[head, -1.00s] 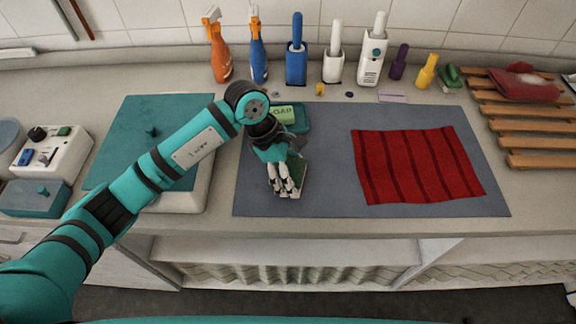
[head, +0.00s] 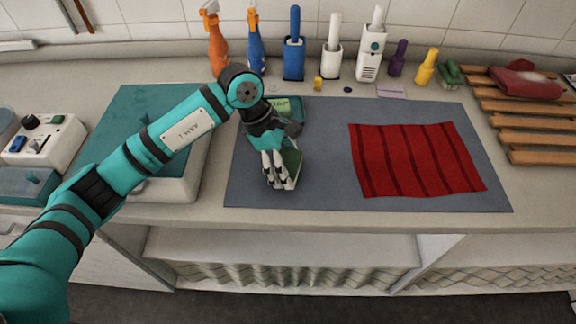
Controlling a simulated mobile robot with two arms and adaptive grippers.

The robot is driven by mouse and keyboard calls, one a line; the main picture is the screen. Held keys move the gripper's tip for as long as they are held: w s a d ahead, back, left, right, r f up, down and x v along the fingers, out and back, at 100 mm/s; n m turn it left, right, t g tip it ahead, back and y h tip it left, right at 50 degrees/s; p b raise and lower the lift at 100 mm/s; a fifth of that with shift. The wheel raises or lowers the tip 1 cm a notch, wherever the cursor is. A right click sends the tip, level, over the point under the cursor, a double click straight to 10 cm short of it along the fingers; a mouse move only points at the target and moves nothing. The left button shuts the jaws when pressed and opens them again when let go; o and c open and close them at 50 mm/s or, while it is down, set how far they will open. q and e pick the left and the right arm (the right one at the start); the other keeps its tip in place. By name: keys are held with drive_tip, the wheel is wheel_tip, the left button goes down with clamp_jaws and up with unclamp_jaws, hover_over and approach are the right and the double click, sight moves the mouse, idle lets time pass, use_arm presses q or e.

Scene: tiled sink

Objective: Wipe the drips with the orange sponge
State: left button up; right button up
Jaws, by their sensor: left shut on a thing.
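My left gripper (head: 277,184) reaches down over the left part of the grey mat (head: 322,185). Its fingers are shut on a small block (head: 293,163) with a dark green face and a pale edge, partly hidden by the fingers. The block is tilted and low at the mat; I cannot tell whether it touches. No orange shows on it, and I see no other sponge that is clearly orange. No drips can be made out on the mat at this size. My right gripper is not in view.
A red striped cloth (head: 415,160) lies on the mat's right half. A green soap (head: 284,104) sits behind my gripper. Spray bottles (head: 256,42) and brush holders (head: 294,58) line the back wall. A wooden rack (head: 520,115) stands right. The mat's middle is clear.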

use_arm(q)
wheel_tip(320, 180, up, 2)
drive_tip(key=shift+w+r, duration=0.1)
drive_tip(key=shift+r, duration=0.1)
drive_tip(key=shift+a+r+p, duration=0.2)
drive_tip(key=shift+r+p, duration=0.5)
drive_tip(key=shift+r, duration=1.15)
drive_tip(key=shift+d+r+p, duration=0.1)
drive_tip(key=shift+r+p, duration=0.35)
drive_tip(key=shift+r, duration=0.6)
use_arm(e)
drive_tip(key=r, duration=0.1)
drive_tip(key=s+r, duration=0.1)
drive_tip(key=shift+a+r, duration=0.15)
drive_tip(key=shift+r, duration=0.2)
